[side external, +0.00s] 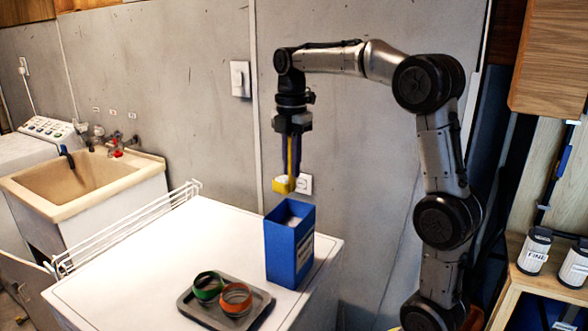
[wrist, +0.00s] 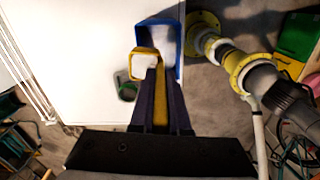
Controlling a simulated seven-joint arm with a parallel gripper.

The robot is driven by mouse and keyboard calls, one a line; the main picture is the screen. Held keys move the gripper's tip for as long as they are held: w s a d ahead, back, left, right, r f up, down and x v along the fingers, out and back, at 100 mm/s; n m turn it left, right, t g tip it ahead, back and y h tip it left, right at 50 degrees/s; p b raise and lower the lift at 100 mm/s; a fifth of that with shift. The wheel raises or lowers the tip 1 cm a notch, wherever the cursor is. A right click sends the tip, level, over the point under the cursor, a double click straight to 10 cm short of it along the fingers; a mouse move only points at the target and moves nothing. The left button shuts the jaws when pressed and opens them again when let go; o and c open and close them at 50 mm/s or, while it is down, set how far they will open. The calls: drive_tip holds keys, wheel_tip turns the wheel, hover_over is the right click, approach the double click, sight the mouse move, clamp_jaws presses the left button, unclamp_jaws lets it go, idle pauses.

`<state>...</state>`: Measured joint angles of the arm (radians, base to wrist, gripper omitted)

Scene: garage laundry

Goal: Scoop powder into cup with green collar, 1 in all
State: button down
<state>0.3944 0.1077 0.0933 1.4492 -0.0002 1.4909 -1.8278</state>
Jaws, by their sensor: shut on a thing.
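My gripper (side external: 291,160) is shut on the handle of a yellow scoop (side external: 283,188), which hangs just above the open top of a tall blue box (side external: 290,255). White powder shows in the scoop and inside the box. In the wrist view, the scoop (wrist: 142,77) overlaps the near left corner of the box's blue rim (wrist: 178,70). Whether the cup holds powder cannot be told.
A cup with an orange collar (side external: 236,300) stands on the same tray, close beside the green one. The white machine top (side external: 130,265) is clear left of the tray. Labelled tins (side external: 534,251) stand on a wooden shelf at the right.

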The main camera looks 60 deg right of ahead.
drive_tip(key=w+a+f+n, duration=0.1)
drive_tip(key=w+a+f, duration=0.4)
drive_tip(key=a, duration=0.5)
drive_tip(key=w+a+f+n, duration=0.1)
drive_tip(key=w+a+f, duration=0.45)
drive_tip(key=a, duration=0.45)
drive_tip(key=d+f+g+y, duration=0.1)
drive_tip(key=d+f+y, duration=0.5)
drive_tip(key=y, duration=1)
drive_tip(key=shift+f+y, duration=0.35)
drive_tip(key=shift+y, duration=0.05)
